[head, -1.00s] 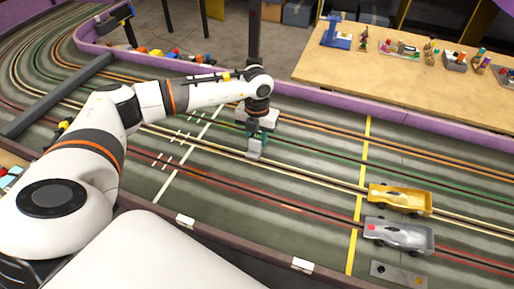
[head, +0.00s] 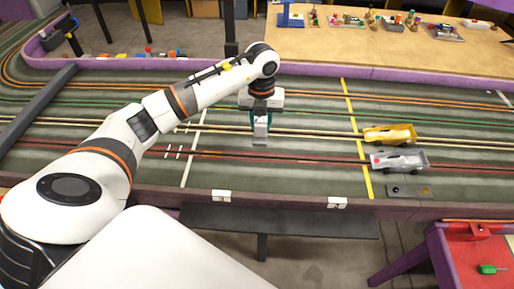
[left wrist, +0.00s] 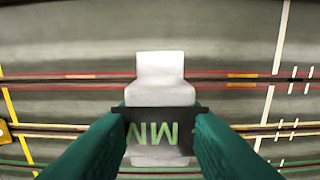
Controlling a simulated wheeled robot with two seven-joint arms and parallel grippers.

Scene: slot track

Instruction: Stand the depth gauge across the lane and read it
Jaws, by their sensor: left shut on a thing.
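The depth gauge is a pale grey block (head: 260,138) with a narrower upper end in the left wrist view (left wrist: 160,68). A black band with green lettering, upside down there, crosses it. My left gripper (head: 260,118) is shut on it, with a green finger on either side (left wrist: 160,125). The gauge is over the slot track (head: 300,178), around the cream-lined lane and reaching toward the red-lined lane (left wrist: 100,76). I cannot tell whether its foot touches the track. My right gripper is not in view.
A yellow car (head: 389,134) and a silver car (head: 399,161) stand right of the yellow line (head: 357,135). A small grey plate (head: 410,191) lies near the front edge. A wooden table (head: 380,48) with small items stands behind the purple wall. The track between gauge and cars is clear.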

